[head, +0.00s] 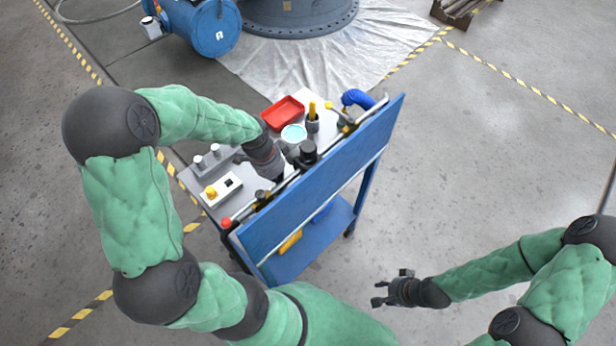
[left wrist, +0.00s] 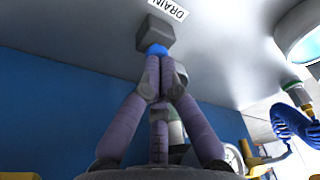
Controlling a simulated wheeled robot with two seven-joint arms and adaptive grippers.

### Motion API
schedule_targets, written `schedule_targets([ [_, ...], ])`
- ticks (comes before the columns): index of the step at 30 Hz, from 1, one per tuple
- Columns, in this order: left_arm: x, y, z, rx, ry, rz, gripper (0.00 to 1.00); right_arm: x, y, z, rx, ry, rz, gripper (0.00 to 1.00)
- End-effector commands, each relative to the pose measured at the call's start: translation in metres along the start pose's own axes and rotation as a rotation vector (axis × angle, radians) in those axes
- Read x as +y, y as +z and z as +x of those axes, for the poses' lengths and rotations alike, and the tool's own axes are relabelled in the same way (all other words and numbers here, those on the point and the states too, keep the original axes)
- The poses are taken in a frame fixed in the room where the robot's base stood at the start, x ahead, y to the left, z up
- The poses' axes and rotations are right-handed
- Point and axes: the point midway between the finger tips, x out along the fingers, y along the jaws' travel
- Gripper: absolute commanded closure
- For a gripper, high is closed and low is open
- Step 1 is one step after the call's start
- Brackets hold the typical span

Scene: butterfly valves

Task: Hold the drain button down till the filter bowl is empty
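A grey block (left wrist: 155,36) with a blue button (left wrist: 157,49) sits beside a white label (left wrist: 168,8) reading DRAIN in the left wrist view. My left gripper (left wrist: 159,62) is shut, its fingertips together at the blue button. They appear to touch it, but how far it is pressed is hidden. In the head view my left gripper (head: 290,150) reaches over the cart top, its tips partly hidden among the fittings. I cannot make out the filter bowl or its level for certain. My right gripper (head: 388,288) is open and empty, right of the cart.
The blue cart (head: 318,190) carries a red tray (head: 283,112), a pale round dish (head: 293,134), a yellow-handled fitting (head: 312,112), a blue hose (head: 356,97) and a white box with a yellow knob (head: 222,189). Open floor lies right of the cart.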

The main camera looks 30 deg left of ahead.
Motion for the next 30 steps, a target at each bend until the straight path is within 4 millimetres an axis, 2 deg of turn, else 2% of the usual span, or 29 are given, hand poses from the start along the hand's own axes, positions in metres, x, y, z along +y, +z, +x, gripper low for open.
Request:
schedule_targets([
  [18, 0.007, 0.004, 0.016, -0.006, 0.017, 0.004, 1.0, 0.003, 0.0, 0.008, 0.0, 0.0, 0.0, 0.6],
  [30, 0.009, 0.004, 0.017, -0.008, 0.023, 0.007, 1.0, 0.003, 0.0, 0.008, 0.0, 0.0, 0.0, 0.6],
])
